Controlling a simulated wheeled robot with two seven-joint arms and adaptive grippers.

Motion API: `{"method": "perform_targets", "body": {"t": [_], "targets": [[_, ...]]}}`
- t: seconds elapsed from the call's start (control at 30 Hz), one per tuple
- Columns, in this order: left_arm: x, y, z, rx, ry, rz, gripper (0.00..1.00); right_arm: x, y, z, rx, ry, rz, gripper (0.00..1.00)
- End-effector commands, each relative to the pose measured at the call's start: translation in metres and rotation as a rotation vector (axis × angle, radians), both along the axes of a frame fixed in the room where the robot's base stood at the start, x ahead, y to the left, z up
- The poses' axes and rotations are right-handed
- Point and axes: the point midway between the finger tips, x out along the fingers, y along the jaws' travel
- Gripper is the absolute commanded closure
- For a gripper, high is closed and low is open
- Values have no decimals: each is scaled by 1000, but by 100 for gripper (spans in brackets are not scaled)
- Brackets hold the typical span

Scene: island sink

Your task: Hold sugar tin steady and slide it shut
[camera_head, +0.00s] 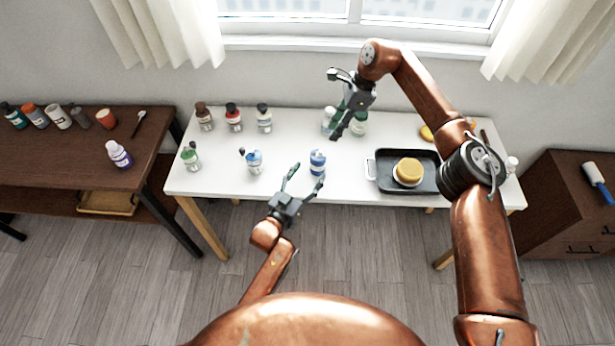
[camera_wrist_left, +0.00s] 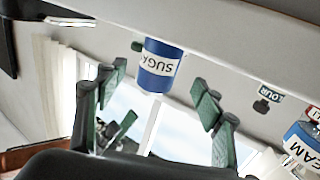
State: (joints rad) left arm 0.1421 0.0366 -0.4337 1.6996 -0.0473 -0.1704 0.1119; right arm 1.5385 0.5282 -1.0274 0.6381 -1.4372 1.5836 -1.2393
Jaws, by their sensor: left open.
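The sugar tin (camera_head: 317,163), blue with a white label, stands near the front edge of the white table. My right gripper (camera_head: 337,104) is above the back of the table, fingers spread and empty. Whether the tin's lid is open cannot be told.
A blue and white jar (camera_head: 254,162) stands left of the tin; in the wrist view its label (camera_wrist_left: 301,147) ends in "EAM". Several jars (camera_head: 233,117) line the back. A dark tray (camera_head: 380,181) with a yellow-topped item (camera_head: 408,169) lies to the right. Bare table (camera_head: 285,150) separates jar and tin.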

Motion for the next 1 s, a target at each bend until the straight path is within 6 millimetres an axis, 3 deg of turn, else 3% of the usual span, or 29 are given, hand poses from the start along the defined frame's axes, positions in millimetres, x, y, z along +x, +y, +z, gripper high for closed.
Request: {"method": "perform_targets", "body": {"t": [0.43,0.83,1.0], "targets": [[54,-28,1,5,-4,-2,38,0,0,0,0,0,0,71],[60,-31,0,6,-4,-2,39,0,0,0,0,0,0,71],[59,-31,0,6,-4,-2,51,0,0,0,0,0,0,71]]}}
